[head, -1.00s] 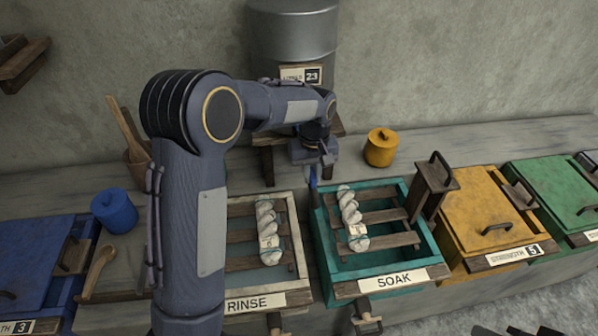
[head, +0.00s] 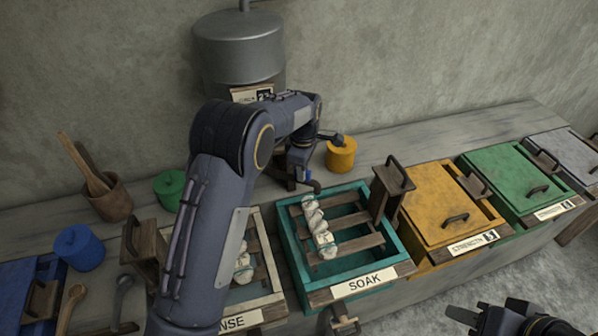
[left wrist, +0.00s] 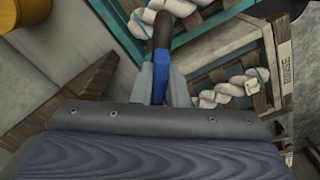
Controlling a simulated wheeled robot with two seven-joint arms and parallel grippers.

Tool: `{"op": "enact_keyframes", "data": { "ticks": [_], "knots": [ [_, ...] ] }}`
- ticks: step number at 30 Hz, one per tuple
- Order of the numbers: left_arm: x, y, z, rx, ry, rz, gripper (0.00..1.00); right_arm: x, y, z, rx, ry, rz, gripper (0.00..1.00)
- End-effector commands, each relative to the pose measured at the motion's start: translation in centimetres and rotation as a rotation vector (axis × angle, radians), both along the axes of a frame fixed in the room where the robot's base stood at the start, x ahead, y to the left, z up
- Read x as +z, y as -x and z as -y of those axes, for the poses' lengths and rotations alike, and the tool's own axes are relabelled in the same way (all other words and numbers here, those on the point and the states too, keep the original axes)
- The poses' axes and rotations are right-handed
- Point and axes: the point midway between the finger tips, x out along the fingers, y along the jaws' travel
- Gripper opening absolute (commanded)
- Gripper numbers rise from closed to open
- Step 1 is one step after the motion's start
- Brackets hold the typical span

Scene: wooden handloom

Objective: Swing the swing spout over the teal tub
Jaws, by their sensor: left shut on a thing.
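The teal tub (head: 292,246) labelled SOAK stands in the middle of the head view, with slats and a white twisted skein (head: 318,225) across it. My left gripper (head: 301,174) is by its back rim, below the grey tank. It is shut on the blue grip (left wrist: 177,84) of the swing spout, clear in the left wrist view. The dark spout (head: 315,187) curves down at the tub's back edge; in the left wrist view its end (left wrist: 162,30) overlaps the teal rim. My right gripper (head: 470,317) is low at the right, its jaws unclear.
The RINSE tub (head: 265,316), partly behind my left arm, stands left of the teal tub. A wooden block with a handle (head: 392,186) stands at its right, beside the yellow lidded tub (head: 440,215). A yellow pot (head: 341,155) is behind. The grey tank (head: 238,50) stands above.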

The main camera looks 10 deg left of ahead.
Motion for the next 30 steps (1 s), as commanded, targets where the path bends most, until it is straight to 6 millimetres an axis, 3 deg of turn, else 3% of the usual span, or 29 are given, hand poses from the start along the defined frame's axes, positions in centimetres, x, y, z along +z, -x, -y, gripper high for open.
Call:
{"op": "enact_keyframes", "data": {
  "ticks": [9, 27, 28, 30],
  "knots": [
    [0.2, -1.7, 0.0, 0.138, -0.001, 0.004, 0.00, 1.1, 0.0, 0.0, 0.000, 0.000, 0.000, 0.36],
    [0.2, -2.2, -0.1, 0.177, 0.001, 0.009, 0.00, 1.2, 0.0, 0.0, 0.000, 0.000, 0.000, 0.36],
    [0.2, -2.2, -0.1, 0.177, 0.001, 0.009, 0.17, 1.2, 0.0, 0.0, 0.000, 0.000, 0.000, 0.36],
    [0.2, -2.2, -0.1, 0.176, 0.001, 0.008, 0.27, 1.2, 0.0, 0.0, 0.000, 0.000, 0.000, 0.36]
  ]
}}
